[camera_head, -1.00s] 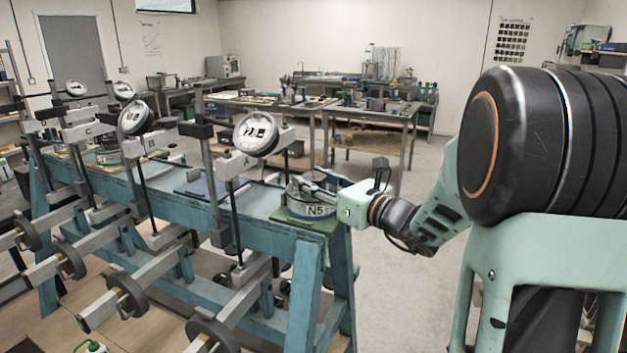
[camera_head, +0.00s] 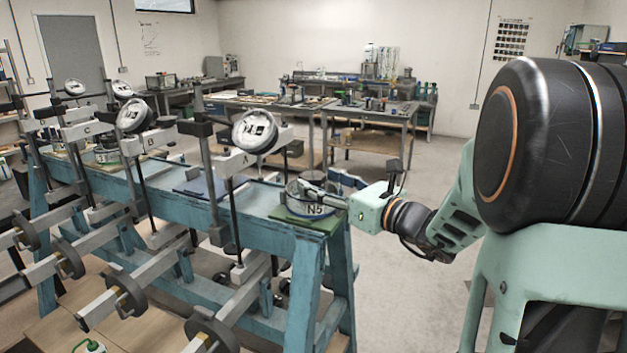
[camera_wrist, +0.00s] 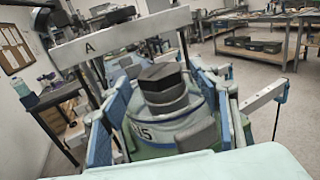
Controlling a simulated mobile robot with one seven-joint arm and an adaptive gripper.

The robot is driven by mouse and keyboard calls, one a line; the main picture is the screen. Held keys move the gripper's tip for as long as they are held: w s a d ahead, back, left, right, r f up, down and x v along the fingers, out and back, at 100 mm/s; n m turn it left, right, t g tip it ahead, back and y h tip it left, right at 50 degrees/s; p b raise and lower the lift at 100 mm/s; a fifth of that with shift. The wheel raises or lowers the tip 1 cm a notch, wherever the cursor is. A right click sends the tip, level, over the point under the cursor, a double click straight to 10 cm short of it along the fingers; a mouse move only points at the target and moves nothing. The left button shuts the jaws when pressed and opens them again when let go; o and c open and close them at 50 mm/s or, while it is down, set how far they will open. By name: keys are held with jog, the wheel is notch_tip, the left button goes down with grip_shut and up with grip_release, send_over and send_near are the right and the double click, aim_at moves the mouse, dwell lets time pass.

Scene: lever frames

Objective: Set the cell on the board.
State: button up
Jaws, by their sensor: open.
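The cell, a round grey-and-blue metal pot marked N5 (camera_head: 314,210), stands upright on the green board (camera_head: 328,224) at the near right end of the blue bench. In the wrist view the cell (camera_wrist: 168,132) shows its dark stepped top and part of its label. My gripper (camera_head: 337,187) is at the cell's right side and open. In the wrist view one finger is to the left of the cell and one to the right, apart from its wall as far as I can tell. A blue board (camera_head: 201,188) lies on the bench to the left, below frame A.
Lever frame A (camera_head: 246,161) with its round dial (camera_head: 254,132) rises just left of the cell. More lever frames line the blue bench (camera_head: 165,203), their weighted beams reaching forward. Open floor (camera_head: 400,300) is to the right. Tables stand behind.

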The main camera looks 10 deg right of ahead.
jog(key=v, duration=0.9)
jog(key=shift+b, duration=0.4)
jog(key=shift+w+d, duration=0.1)
